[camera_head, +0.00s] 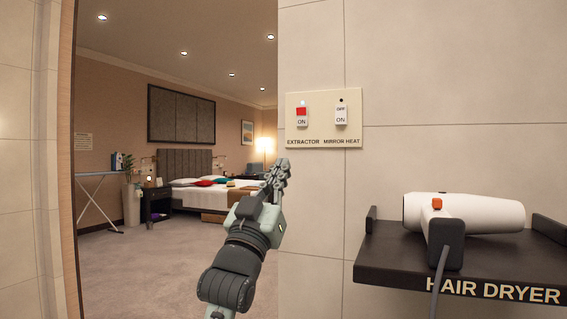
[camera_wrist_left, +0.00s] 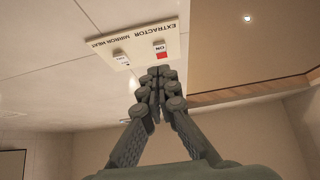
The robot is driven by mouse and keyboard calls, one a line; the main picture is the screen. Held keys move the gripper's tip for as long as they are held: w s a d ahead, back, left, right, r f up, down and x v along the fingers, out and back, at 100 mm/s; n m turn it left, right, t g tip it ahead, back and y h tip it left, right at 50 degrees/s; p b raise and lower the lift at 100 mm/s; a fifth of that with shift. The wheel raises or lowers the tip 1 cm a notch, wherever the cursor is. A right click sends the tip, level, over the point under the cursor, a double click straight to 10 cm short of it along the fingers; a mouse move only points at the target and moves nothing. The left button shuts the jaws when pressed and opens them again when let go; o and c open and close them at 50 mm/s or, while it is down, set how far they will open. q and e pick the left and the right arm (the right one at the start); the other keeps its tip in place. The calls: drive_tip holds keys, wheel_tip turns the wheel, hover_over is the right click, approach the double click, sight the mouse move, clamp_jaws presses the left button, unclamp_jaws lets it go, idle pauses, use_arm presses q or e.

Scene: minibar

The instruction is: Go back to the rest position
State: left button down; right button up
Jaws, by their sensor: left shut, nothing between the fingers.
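My left gripper (camera_head: 280,170) is raised in the middle of the head view, in front of the wall and just below left of the switch panel (camera_head: 352,101). Its fingers are together and empty. In the left wrist view the gripper (camera_wrist_left: 162,72) points up toward the same panel (camera_wrist_left: 146,46), which appears upside down. The extractor switch (camera_head: 302,114) has a red part showing and reads ON. The mirror heat switch (camera_head: 341,112) is white, with OFF and ON marks. I cannot tell a gap between the fingertips and the wall. My right gripper is not in view.
A black shelf (camera_head: 400,263) labelled HAIR DRYER juts from the wall at right, holding a white hair dryer (camera_head: 470,213). A doorway at left opens to a bedroom with a bed (camera_head: 190,196), a black nightstand (camera_head: 157,203) and an ironing board (camera_head: 100,178). The carpet (camera_head: 150,255) there is clear.

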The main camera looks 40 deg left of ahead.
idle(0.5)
use_arm(q)
drive_tip(key=w+d+f+m+g+h+p, duration=0.15)
drive_tip(key=f+g, duration=0.35)
drive_tip(key=f, duration=1.3)
drive_tip(key=w+d+f+m+g+h+p, duration=0.15)
drive_tip(key=f+g, duration=0.35)
drive_tip(key=f, duration=1.3)
drive_tip(key=s+d+f+g+h, duration=0.1)
drive_tip(key=s+d+f+g, duration=0.2)
drive_tip(key=f, duration=0.5)
drive_tip(key=s+f+g, duration=0.3)
drive_tip(key=s+f, duration=0.2)
drive_tip(key=f, duration=0.4)
drive_tip(key=s+d+f+g, duration=0.1)
drive_tip(key=s+f+g, duration=0.2)
drive_tip(key=s+f, duration=0.4)
drive_tip(key=s+d+f+m+g+p, duration=0.1)
drive_tip(key=s+d+f+g, duration=0.1)
drive_tip(key=s+f, duration=0.5)
drive_tip(key=s+g, duration=0.1)
drive_tip(key=s, duration=0.4)
drive_tip(key=shift+d, duration=0.15)
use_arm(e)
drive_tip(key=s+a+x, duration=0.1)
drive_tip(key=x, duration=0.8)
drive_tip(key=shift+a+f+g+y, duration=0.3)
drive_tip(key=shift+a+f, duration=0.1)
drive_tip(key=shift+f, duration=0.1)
